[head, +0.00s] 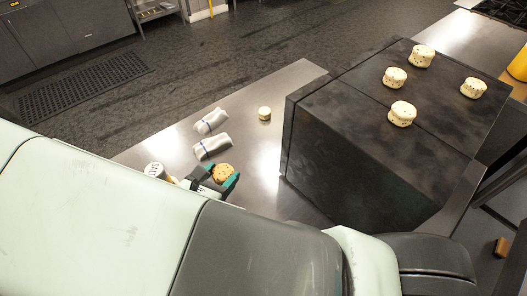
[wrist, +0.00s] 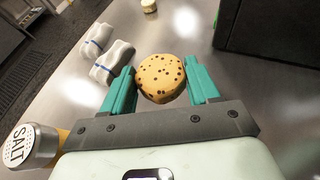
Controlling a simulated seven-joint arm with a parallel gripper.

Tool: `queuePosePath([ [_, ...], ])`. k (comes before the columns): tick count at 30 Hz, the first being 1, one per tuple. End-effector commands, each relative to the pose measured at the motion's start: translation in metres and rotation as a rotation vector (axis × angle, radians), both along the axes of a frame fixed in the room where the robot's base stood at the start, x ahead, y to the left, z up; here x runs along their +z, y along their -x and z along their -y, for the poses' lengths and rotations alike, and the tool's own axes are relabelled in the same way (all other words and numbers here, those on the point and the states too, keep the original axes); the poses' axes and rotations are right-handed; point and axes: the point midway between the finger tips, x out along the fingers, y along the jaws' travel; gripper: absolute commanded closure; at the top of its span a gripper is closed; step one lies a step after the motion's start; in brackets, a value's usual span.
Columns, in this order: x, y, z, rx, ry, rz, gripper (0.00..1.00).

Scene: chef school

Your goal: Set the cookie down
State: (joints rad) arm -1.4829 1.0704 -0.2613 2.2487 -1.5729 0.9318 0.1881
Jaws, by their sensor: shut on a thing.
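The cookie (wrist: 160,78) is round and golden brown with dark chips. It sits between the teal fingers of my gripper (wrist: 161,88), which is shut on it. In the head view the cookie (head: 223,173) shows at the end of my gripper (head: 222,182), over the steel counter (head: 270,185). I cannot tell whether the cookie touches the counter. My arm hides much of the near part of the counter.
Two rolled white cloths (head: 211,134) lie beyond the gripper, with a small pale round item (head: 264,113) near them. A salt shaker (wrist: 30,145) stands at left. A large dark box (head: 360,150) on the right carries several pale speckled round items.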

Motion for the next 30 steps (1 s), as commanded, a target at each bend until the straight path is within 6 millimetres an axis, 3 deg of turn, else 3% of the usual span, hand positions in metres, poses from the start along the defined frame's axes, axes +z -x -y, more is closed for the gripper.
queuePosePath([
  [1, 0.0, -0.026, 0.009, -0.022, -0.004, 0.003, 0.7],
  [6, 0.001, -0.105, 0.041, -0.046, -0.005, 0.004, 0.7],
  [12, 0.004, -0.167, 0.085, -0.062, 0.008, 0.005, 0.7],
  [18, 0.001, -0.189, 0.107, -0.065, 0.018, 0.004, 0.7],
  [25, -0.039, -0.191, 0.108, -0.064, 0.021, 0.002, 0.7],
  [30, -0.056, -0.191, 0.107, -0.063, 0.019, 0.003, 0.7],
])
